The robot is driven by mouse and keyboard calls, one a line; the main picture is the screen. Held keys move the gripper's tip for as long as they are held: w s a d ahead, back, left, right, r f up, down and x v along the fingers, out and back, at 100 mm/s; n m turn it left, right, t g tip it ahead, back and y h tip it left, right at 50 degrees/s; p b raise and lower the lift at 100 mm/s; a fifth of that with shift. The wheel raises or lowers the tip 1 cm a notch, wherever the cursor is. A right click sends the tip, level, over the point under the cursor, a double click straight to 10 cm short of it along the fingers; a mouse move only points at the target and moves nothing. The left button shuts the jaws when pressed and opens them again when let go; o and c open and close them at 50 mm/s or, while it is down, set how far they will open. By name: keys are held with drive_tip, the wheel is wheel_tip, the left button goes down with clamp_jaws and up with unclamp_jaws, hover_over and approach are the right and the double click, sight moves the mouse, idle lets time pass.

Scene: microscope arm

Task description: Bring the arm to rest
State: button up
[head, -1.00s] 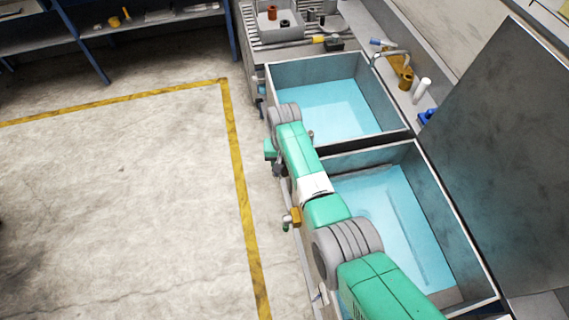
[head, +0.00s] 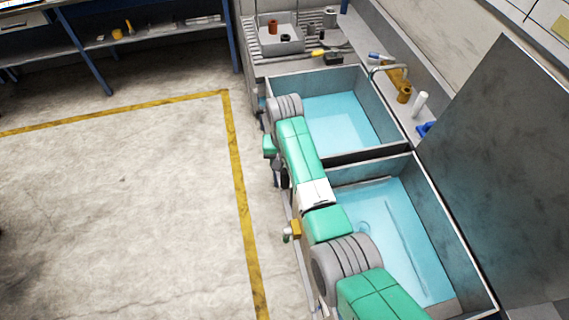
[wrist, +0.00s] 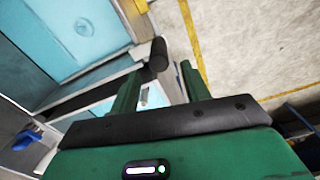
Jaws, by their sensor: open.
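My arm (head: 303,150) reaches from the lower right of the head view along the front side of two sinks. It is bent, with a grey joint at its far end. My gripper (wrist: 158,90) shows in the wrist view with its two green fingers apart and nothing seen held between them. In the head view I cannot make out the fingers. The far sink (head: 375,88) and the near sink (head: 455,215) lie to the right of the arm, both with blue bottoms. The arm covers part of their front edges.
An orange fitting (head: 295,229) is at the front of the near sink. A tray (head: 292,47) with small items stands beyond the far sink. A tap (head: 385,68) and bottles line the back ledge. The floor (head: 110,210) to the left, marked with yellow lines, is clear.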

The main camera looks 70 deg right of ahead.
idle(0.4)
drive_tip(key=w+a+r+n+t+h, duration=0.3)
drive_tip(key=w+a+r+t, duration=0.2)
drive_tip(key=w+a+r, duration=0.45)
drive_tip(key=w+a+r+n+t+h, duration=0.25)
drive_tip(key=w+a+r+t, duration=0.3)
drive_tip(key=w+r, duration=0.75)
drive_tip(key=s+a+r+n+t, duration=0.1)
drive_tip(key=a+r+n+t, duration=0.15)
drive_tip(key=a+r, duration=0.6)
drive_tip(key=s+a+r+n+t, duration=0.15)
drive_tip(key=a+r+t, duration=0.25)
drive_tip(key=a+r, duration=0.45)
drive_tip(key=s+a+r+n+t+y+p, duration=0.1)
drive_tip(key=s+a+r+n+t+y, duration=0.2)
drive_tip(key=s+a+r, duration=0.6)
drive_tip(key=s+a+r+n+t+y+p, duration=0.1)
drive_tip(key=s+a+r+t+y, duration=0.2)
drive_tip(key=s+a+r+t, duration=0.65)
drive_tip(key=w+d+r+g+p, duration=0.1)
drive_tip(key=d+r+g+p, duration=0.1)
drive_tip(key=r+p, duration=0.4)
drive_tip(key=w+d+r+g+p, duration=0.1)
drive_tip(key=r+g+p, duration=0.1)
drive_tip(key=r+p, duration=0.5)
drive_tip(key=shift+w+d+r, duration=0.2)
drive_tip(key=shift+d+r, duration=0.15)
drive_tip(key=shift+r, duration=0.55)
